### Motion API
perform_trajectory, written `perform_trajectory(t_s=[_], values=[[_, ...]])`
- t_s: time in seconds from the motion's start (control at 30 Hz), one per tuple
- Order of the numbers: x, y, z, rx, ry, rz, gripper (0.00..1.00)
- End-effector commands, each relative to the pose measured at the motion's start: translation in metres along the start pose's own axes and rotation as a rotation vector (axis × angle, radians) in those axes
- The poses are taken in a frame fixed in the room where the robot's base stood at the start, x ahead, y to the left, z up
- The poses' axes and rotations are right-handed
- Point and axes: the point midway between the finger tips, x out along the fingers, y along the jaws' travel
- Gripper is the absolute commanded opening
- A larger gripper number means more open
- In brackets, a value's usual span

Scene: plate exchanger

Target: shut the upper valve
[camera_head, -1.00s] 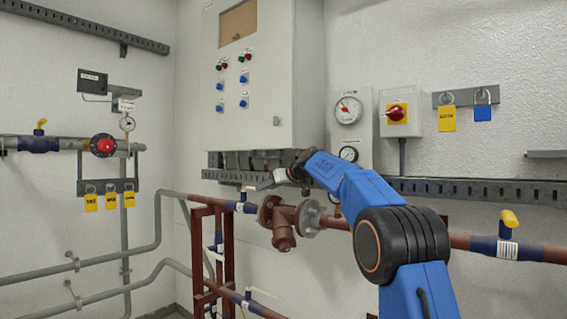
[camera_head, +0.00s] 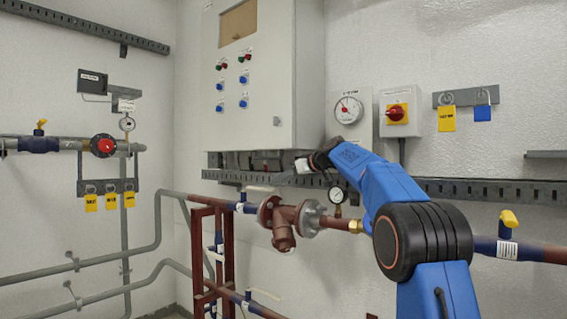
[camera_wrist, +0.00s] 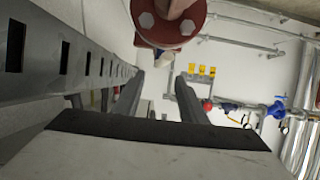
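The upper valve (camera_head: 242,207) is a blue section with a white label on the upper brown pipe, left of the flanged strainer (camera_head: 283,222). A thin pale lever (camera_head: 260,188) appears above it, lying roughly along the pipe. My gripper (camera_head: 302,167) is up and right of this valve, below the cabinet; its fingers are hard to make out there. In the wrist view my gripper (camera_wrist: 160,80) has two dark fingers apart. A small pale piece shows between them in the picture; I cannot tell its depth. A brown flange (camera_wrist: 168,20) is above the fingers.
A lower valve (camera_head: 246,299) sits on the pipe beneath. A slotted grey tray (camera_head: 440,189) runs behind my arm under the cabinet (camera_head: 250,110). A gauge (camera_head: 336,195) is close below my arm. A yellow-handled valve (camera_head: 509,219) is at right.

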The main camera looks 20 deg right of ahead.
Motion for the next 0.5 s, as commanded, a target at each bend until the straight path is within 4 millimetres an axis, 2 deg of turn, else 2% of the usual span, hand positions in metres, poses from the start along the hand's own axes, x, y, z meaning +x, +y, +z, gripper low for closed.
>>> perform_trajectory(t_s=[0.5], values=[[-0.021,0.000,-0.054,-0.002,-0.001,-0.001,0.38]])
